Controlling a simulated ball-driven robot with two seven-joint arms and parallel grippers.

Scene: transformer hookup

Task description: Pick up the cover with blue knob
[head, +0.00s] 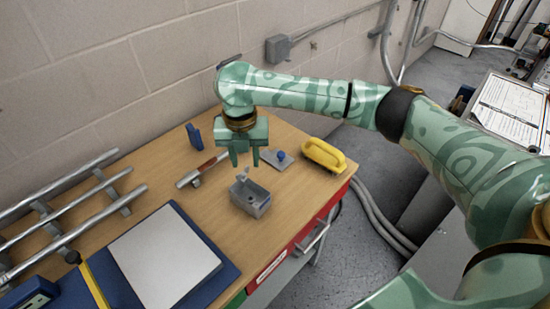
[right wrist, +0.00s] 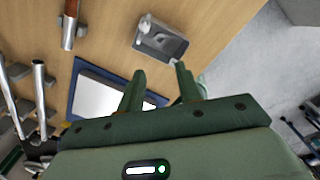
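The cover with the blue knob is a flat grey plate (head: 275,160) with a small round blue knob (head: 281,155) on top. It lies on the wooden table in the head view, and I cannot make it out in the right wrist view. My right gripper (head: 244,162) is open and empty above the table, left of the cover, with its fingers pointing down. Its spread fingers also show in the right wrist view (right wrist: 158,82). An open grey box (head: 250,197) stands on the table nearer the front; it also shows in the right wrist view (right wrist: 160,42). My left gripper is not in view.
A yellow-handled tool (head: 324,155) lies right of the cover near the table's edge. A hammer (head: 202,171) and a small blue block (head: 194,136) lie to the left. A blue mat with a white sheet (head: 165,257) and metal rails (head: 70,210) fill the left side.

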